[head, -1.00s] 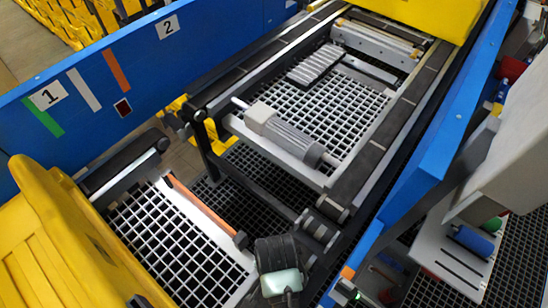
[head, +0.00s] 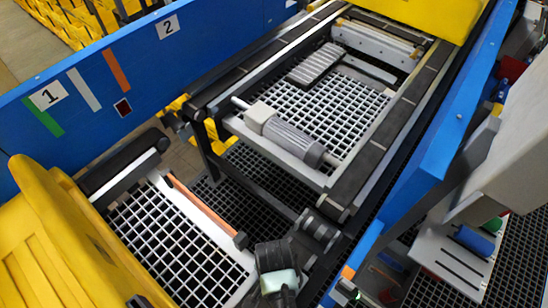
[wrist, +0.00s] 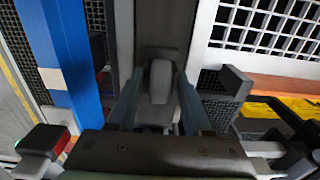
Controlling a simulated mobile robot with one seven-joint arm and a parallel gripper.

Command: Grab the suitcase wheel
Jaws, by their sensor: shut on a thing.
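In the wrist view, the suitcase wheel (wrist: 160,84) is a small grey rounded piece, upright at the middle of the picture. My gripper (wrist: 160,74) is shut on it, with one blue-grey finger on each side. A dark grey surface lies behind the wheel; I cannot tell whether the wheel touches it. In the head view, my dark wrist (head: 272,256) is at the bottom centre, by the right end of the lower white grid. The wheel and the fingers cannot be made out there.
A grey cylindrical motor (head: 285,135) and a ribbed grey block (head: 317,64) lie on the upper grid tray (head: 336,108). The lower white grid (head: 160,236) is empty. Blue side walls (head: 420,170) and a yellow cover (head: 60,230) bound the conveyor.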

